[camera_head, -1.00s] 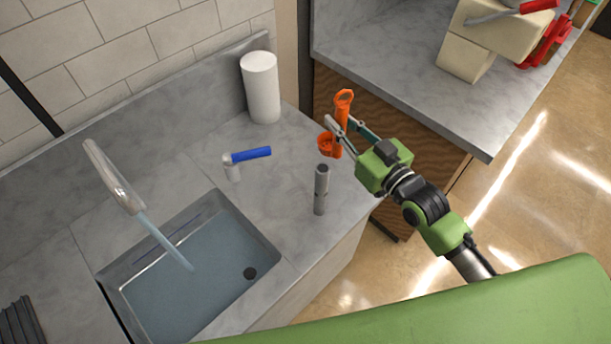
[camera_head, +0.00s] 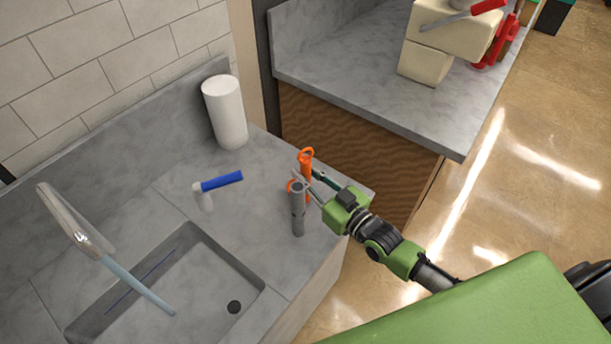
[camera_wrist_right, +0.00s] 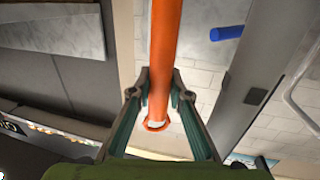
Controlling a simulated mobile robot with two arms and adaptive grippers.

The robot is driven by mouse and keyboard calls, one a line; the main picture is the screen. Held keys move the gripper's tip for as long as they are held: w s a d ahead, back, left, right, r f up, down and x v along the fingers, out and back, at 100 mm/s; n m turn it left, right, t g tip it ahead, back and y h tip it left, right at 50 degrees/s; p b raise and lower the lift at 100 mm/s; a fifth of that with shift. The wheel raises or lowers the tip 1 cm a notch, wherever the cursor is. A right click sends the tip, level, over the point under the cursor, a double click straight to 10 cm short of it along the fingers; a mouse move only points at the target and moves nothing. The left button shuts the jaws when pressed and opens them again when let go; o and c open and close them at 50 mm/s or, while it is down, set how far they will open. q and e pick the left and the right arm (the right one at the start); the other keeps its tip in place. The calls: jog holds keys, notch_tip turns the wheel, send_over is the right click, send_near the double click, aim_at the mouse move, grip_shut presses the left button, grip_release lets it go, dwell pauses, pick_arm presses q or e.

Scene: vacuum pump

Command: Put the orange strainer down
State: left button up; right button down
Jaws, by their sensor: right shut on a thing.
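The orange strainer (camera_head: 306,160) is held upright by my right gripper (camera_head: 308,182) at the right end of the sink counter. The gripper's two fingers are shut on its shaft. A ring tops the strainer, and its lower part is mostly hidden behind a grey cylinder (camera_head: 298,212). I cannot tell whether it touches the counter. In the right wrist view, the orange shaft (camera_wrist_right: 166,45) runs between the fingers of the right gripper (camera_wrist_right: 156,90), with a ring end near the palm. My left gripper is not in view.
The grey cylinder stands very close in front of the strainer. A white pipe with a blue handle (camera_head: 220,181) and a white roll (camera_head: 225,112) stand left of it. The sink (camera_head: 170,290) and faucet (camera_head: 75,220) are at left. The counter between has free room.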

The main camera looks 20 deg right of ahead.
jog(key=shift+f, duration=0.45)
jog(key=c, duration=2.3)
grip_release()
jog(key=shift+f, duration=0.2)
jog(key=o, duration=0.4)
jog(key=shift+r, duration=0.1)
jog(key=shift+r, duration=0.15)
jog(key=b+v, duration=0.1)
jog(key=v, duration=1.1)
jog(key=shift+b, duration=0.4)
